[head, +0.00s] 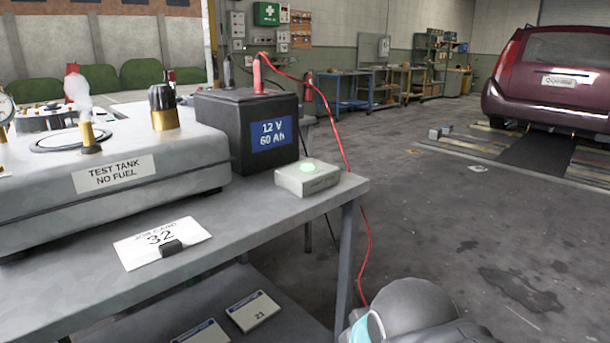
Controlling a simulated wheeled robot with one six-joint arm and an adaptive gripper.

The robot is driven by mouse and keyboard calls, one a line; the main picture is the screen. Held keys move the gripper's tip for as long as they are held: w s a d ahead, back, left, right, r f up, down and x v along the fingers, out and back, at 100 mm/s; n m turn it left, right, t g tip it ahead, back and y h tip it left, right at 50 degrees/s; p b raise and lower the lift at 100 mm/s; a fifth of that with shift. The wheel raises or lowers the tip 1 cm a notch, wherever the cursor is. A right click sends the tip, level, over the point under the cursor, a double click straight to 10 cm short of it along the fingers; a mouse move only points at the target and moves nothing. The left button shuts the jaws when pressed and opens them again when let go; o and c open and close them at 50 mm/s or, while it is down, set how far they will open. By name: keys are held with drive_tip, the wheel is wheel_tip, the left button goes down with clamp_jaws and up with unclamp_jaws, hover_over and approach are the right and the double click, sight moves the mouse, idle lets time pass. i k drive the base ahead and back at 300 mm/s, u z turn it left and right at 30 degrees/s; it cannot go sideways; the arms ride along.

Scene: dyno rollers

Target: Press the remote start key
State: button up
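A small pale box (293,183) sits on the grey bench near its right corner, in front of the black battery. A round, pale green key (308,168) is on its top face and looks lit. I take this to be the remote start key; no label on it is legible. Nothing touches or covers it. Part of my arm, grey with a cyan band, shows at the bottom right, below and right of the bench. My gripper is not in view.
The battery (225,132) marked 12 V 60 Ah stands behind the box. A red cable (340,140) runs from it down past the bench's right edge. A test tank (60,195) and a job card (135,251) are at left. Open floor lies right, before a maroon car (550,95).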

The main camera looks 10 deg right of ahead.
sight(307, 166)
drive_tip(key=u, duration=1.35)
drive_tip(key=k, duration=0.95)
drive_tip(key=z, duration=0.95)
drive_tip(key=i, duration=0.5)
